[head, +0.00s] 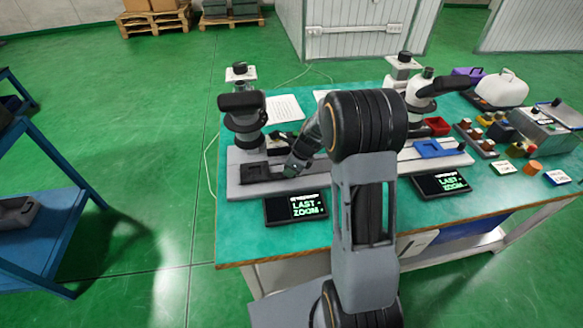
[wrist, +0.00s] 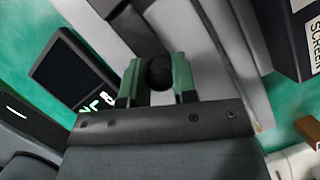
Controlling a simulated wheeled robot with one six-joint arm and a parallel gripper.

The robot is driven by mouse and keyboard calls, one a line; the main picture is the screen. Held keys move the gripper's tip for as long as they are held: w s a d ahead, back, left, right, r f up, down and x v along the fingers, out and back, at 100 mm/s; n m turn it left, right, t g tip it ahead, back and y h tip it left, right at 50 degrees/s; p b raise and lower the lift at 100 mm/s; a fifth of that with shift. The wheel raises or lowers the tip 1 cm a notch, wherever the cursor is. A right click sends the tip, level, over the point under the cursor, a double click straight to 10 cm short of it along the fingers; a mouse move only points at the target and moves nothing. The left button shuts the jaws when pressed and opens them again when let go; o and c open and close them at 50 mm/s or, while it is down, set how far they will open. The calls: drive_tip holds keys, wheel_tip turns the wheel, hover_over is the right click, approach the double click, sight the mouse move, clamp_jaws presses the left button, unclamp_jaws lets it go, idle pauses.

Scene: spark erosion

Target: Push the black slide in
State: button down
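The black slide (head: 254,172) sits at the left end of a long grey rail base (head: 237,190) on the green table, below the left microscope-like device. My gripper (head: 292,168) is low over the rail, just right of the slide's black block. In the wrist view, a round black knob (wrist: 160,73) fills the space between the green fingertips of my gripper (wrist: 159,80). They look shut on it, though the contact is partly hidden. A dark block, probably the slide, shows above the knob. A blue slide (head: 430,150) sits at the rail's right end.
Two dark screens stand in front of the rail, left (head: 295,208) and right (head: 441,184). The left device (head: 242,115) and right device (head: 425,95) rise behind it. Small parts crowd the table's right side. A blue shelf (head: 50,200) stands at far left.

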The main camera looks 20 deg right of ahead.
drive_tip(key=c, duration=0.9)
unclamp_jaws()
drive_tip(key=shift+a+f, duration=0.1)
drive_tip(key=shift+a, duration=0.25)
drive_tip(key=shift+d, duration=0.15)
drive_tip(key=shift+d+r, duration=0.2)
drive_tip(key=shift+r, duration=0.25)
drive_tip(key=p+v, duration=0.1)
drive_tip(key=v, duration=1.2)
drive_tip(key=shift+s, duration=0.15)
drive_tip(key=shift+a, duration=0.1)
